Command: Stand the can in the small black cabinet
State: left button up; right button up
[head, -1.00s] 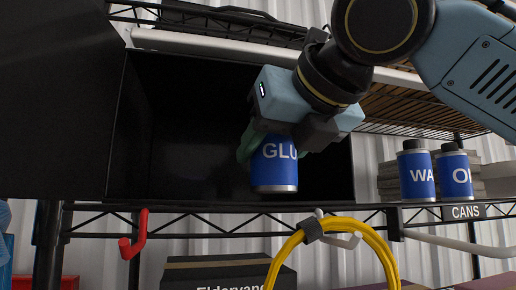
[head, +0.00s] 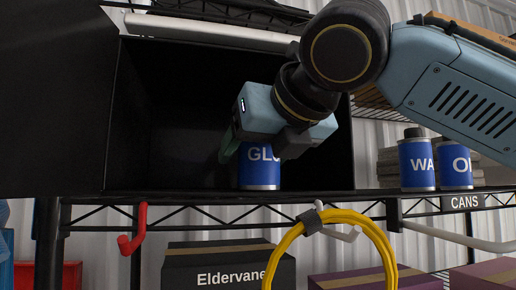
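The blue can (head: 258,170) with "GLU" lettering stands upright inside the mouth of the small black cabinet (head: 150,190), right of its middle. Its bottom looks level with the cabinet floor; I cannot tell whether it touches. My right gripper (head: 258,148) comes in from the upper right with its fingers on both sides of the can, around its upper part. The can's top is hidden by the gripper. The cabinet's door (head: 55,100) stands open at the left. My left gripper is not in view.
Two blue cans, "WA" (head: 416,165) and "O" (head: 454,166), stand on the shelf right of the cabinet above a CANS label (head: 464,202). A red hook (head: 131,235) and a coiled yellow hose (head: 350,218) hang below. A box marked Eldervane (head: 225,268) sits lower. The cabinet's left side is empty.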

jog(key=shift+r, duration=0.15)
jog(key=shift+s+d+r, duration=0.15)
jog(key=shift+s, duration=0.05)
jog(key=b+v, duration=0.2)
jog(key=v, duration=0.9)
jog(key=shift+s+d+r, duration=0.1)
jog(key=shift+s+d, duration=0.05)
jog(key=shift+s, duration=0.1)
